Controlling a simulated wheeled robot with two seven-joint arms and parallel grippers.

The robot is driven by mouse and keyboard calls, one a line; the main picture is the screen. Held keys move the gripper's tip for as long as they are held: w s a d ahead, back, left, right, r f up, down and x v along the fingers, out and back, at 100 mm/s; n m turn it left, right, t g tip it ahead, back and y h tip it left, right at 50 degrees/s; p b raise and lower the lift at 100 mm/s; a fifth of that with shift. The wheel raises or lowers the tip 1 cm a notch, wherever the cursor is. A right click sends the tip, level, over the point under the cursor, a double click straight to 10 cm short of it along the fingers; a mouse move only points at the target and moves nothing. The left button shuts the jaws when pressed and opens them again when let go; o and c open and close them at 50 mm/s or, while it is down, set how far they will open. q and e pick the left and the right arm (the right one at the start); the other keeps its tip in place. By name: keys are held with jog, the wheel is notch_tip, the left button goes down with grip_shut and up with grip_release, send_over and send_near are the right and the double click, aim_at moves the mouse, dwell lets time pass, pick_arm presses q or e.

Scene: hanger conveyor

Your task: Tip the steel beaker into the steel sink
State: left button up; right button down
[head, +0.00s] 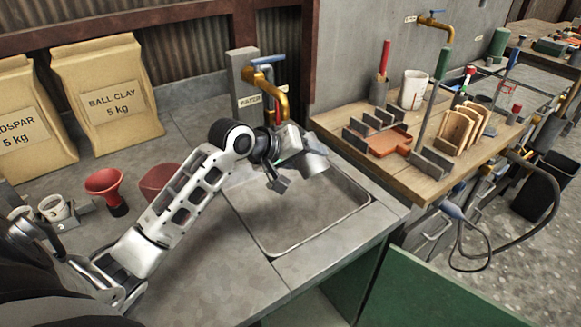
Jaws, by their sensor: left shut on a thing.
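The steel beaker (313,158) is a grey metal cup, tilted on its side over the sink with its mouth facing right. My left gripper (283,168) is shut on the beaker and holds it above the back part of the basin. The steel sink (318,226) is a rectangular basin set into the grey counter, and its floor looks bare. I cannot see what is inside the beaker or whether anything flows from it. My right gripper is not in the view.
A brass tap (270,88) stands behind the sink. A red funnel (106,188) and a red bowl (160,180) sit on the counter at left. Clay bags (107,92) lean at the back. A wooden bench (405,180) with tools and racks adjoins at right.

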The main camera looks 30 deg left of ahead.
pick_arm(q)
jog(key=shift+m+y, duration=0.5)
jog(key=shift+y, duration=0.2)
jog(key=shift+a+f+m+t+y, duration=0.15)
jog(key=shift+f+m+t+y, duration=0.4)
jog(key=shift+m+y, duration=0.4)
jog(key=shift+a+f+m+t+y, duration=0.1)
jog(key=shift+m+t+y, duration=0.15)
jog(key=shift+y, duration=0.1)
jog(key=shift+w+a, duration=0.1)
